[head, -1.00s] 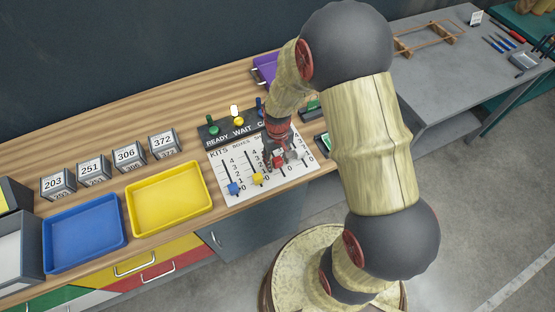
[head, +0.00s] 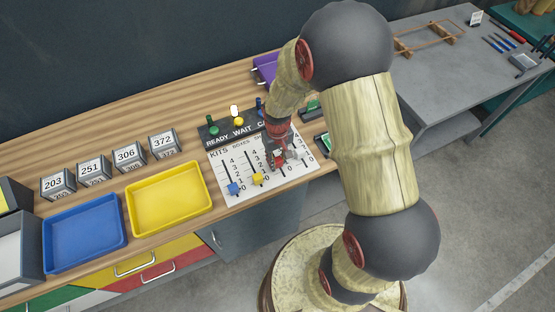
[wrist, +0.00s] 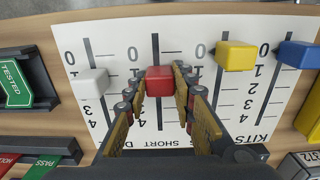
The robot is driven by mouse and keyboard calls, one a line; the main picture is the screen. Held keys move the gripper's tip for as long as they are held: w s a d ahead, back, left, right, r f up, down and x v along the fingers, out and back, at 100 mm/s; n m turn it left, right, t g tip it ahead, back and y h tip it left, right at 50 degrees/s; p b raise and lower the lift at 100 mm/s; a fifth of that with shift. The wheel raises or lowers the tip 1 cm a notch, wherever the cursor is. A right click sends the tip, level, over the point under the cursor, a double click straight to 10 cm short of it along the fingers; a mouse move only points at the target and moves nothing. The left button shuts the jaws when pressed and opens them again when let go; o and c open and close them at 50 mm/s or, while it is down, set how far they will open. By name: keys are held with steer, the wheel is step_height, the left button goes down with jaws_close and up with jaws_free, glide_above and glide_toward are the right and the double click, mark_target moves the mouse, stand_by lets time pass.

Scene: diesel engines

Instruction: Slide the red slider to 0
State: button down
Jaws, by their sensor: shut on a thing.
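The red slider (wrist: 160,80) is a red block on a vertical slot in the white board (wrist: 180,130). In the wrist view it is level with roughly the 1 mark, with the printed 0 nearer the top edge. My gripper (wrist: 160,86) is shut on the red slider, one finger on each side of it. In the head view my gripper (head: 277,157) is low over the board and largely hides the red slider.
The yellow slider (wrist: 236,56) and blue slider (wrist: 300,54) stand right of the red one in the wrist view, the white slider (wrist: 90,83) to its left. Blue (head: 82,233) and yellow (head: 168,198) trays lie on the bench beside the board.

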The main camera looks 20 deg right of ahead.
mark_target(281, 173)
steer(key=s, duration=0.3)
steer(key=shift+s+p, duration=0.3)
steer(key=shift+p, duration=0.05)
steer(key=c, duration=1.5)
jaws_free()
steer(key=shift+w, duration=0.1)
step_height(281, 173, up, 12)
